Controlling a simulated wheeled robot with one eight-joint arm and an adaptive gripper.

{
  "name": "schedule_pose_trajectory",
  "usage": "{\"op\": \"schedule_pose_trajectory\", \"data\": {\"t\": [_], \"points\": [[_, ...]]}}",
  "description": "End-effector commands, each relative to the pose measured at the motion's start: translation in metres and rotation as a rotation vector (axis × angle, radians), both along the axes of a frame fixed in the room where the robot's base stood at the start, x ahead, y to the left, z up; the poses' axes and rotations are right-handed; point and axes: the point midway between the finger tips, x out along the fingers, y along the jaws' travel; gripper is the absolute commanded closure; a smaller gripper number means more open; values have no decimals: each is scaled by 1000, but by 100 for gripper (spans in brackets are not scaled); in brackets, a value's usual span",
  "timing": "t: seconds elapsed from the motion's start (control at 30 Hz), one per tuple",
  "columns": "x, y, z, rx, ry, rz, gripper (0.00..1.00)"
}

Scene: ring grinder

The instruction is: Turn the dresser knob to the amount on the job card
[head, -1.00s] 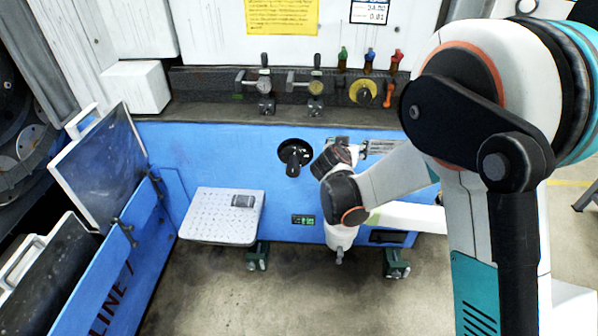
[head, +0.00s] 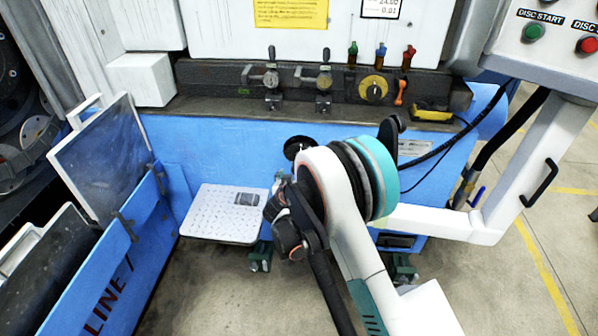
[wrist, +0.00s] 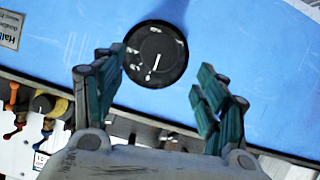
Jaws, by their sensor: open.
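A black round knob (head: 298,147) sits on the blue front panel, partly hidden behind my arm in the head view. It shows whole in the wrist view (wrist: 155,53), with white marks and a white pointer line. My gripper (wrist: 160,70) is open, its green-padded fingers apart on either side of the knob's lower part. The knob is not gripped; the remaining distance to it is hard to tell. In the head view my arm hides the fingertips.
A white perforated plate (head: 215,222) sticks out at left of my arm. A control box (head: 545,35) with buttons stands at right. Bare floor lies in front.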

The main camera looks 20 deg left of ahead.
Motion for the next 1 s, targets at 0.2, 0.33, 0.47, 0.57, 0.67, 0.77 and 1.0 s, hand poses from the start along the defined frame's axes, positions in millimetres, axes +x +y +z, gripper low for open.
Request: {"op": "schedule_pose_trajectory", "data": {"t": [0.2, 0.33, 0.47, 0.57, 0.67, 0.77, 1.0], "points": [[41, 6, -20, 1, 0, -1, 34], [60, 10, -27, 0, 0, -2, 34], [74, 13, -33, 0, 0, -1, 34], [81, 14, -34, 0, 0, -1, 34], [84, 15, -35, 1, 0, -1, 34], [85, 15, -35, 1, 0, 0, 34], [84, 15, -35, 0, 0, -1, 52]]}}
